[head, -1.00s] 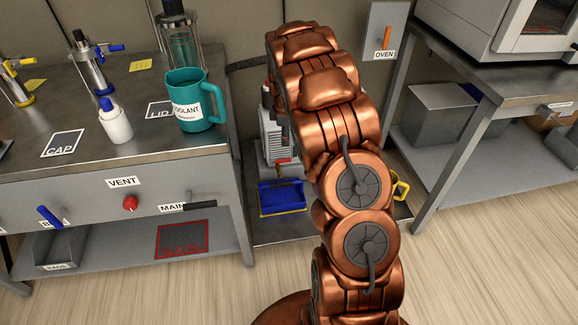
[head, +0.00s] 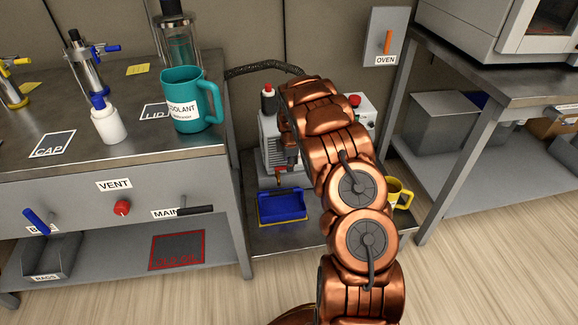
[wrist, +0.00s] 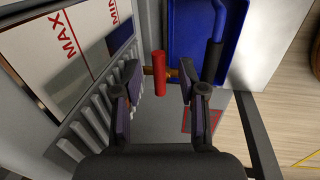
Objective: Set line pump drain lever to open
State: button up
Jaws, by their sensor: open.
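The drain lever (wrist: 160,73) has a red handle and sits on a brass fitting (wrist: 172,73) at the pump's side. In the wrist view the handle runs up and down the picture, across the fitting. My gripper (wrist: 159,82) is open, with one finger on each side of the lever; I cannot tell whether either finger touches it. In the head view the grey line pump (head: 268,142) stands on a low shelf, partly hidden behind my arm. The lever shows there only as a small red and brass spot (head: 278,178).
A blue tray (head: 283,206) lies just below the lever and also shows in the wrist view (wrist: 190,40). A yellow mug (head: 400,194) stands right of my arm. The bench with the teal jug (head: 190,100) is on the left, the oven table (head: 470,85) on the right.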

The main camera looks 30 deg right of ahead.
jog(key=shift+w+d+f, duration=0.1)
jog(key=shift+w+f, duration=0.1)
jog(key=shift+f, duration=0.7)
grip_shut()
